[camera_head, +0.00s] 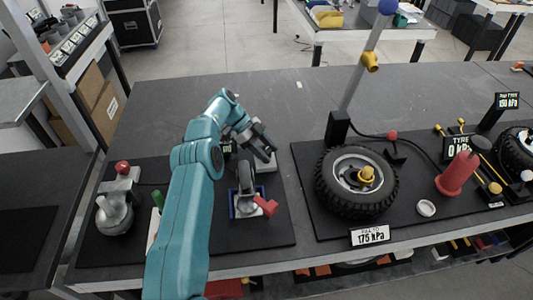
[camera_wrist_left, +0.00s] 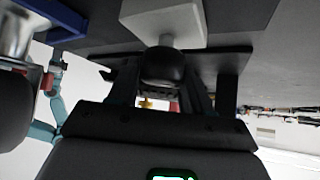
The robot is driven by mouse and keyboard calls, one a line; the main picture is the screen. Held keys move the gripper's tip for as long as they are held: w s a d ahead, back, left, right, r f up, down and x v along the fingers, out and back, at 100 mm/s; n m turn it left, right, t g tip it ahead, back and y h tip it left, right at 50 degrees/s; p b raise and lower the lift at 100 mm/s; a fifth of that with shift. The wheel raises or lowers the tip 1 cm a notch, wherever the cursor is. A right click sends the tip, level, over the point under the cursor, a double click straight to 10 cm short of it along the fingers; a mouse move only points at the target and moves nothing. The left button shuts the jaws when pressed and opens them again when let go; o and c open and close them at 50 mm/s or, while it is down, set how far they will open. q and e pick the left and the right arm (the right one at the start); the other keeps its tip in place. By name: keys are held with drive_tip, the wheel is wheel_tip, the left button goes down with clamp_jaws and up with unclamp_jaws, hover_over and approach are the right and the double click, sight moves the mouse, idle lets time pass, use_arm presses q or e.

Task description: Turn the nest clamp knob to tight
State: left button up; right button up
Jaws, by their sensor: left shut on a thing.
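The nest (camera_head: 233,203) is a blue frame on the black mat, holding a grey metal part with a dark wheel (camera_head: 247,174). A red piece (camera_head: 266,207) sits at its front right. The clamp knob, dark and rounded on a short pale stem, shows in the left wrist view (camera_wrist_left: 164,67) below a white block (camera_wrist_left: 165,20). My left gripper (camera_head: 265,150) is behind the nest. In the wrist view its two fingers stand on either side of the knob and are shut on it. The knob is hidden in the head view. My right gripper is in neither view.
Left on the mat stands a metal part with a red ball (camera_head: 122,167), beside a green-handled item (camera_head: 158,197). The back of the table is clear.

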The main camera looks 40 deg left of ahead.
use_arm(q)
drive_tip(key=shift+w+r, duration=0.1)
drive_tip(key=shift+r, duration=0.05)
idle(0.4)
drive_tip(key=o, duration=0.9)
drive_tip(key=shift+o, duration=0.2)
drive_tip(key=shift+r, duration=0.3)
wheel_tip(320, 180, up, 9)
drive_tip(key=shift+f+p, duration=0.15)
drive_tip(key=shift+p, duration=0.9)
wheel_tip(320, 180, up, 11)
drive_tip(key=p, duration=1)
hover_over(267, 150)
drive_tip(key=shift+a+f, duration=0.1)
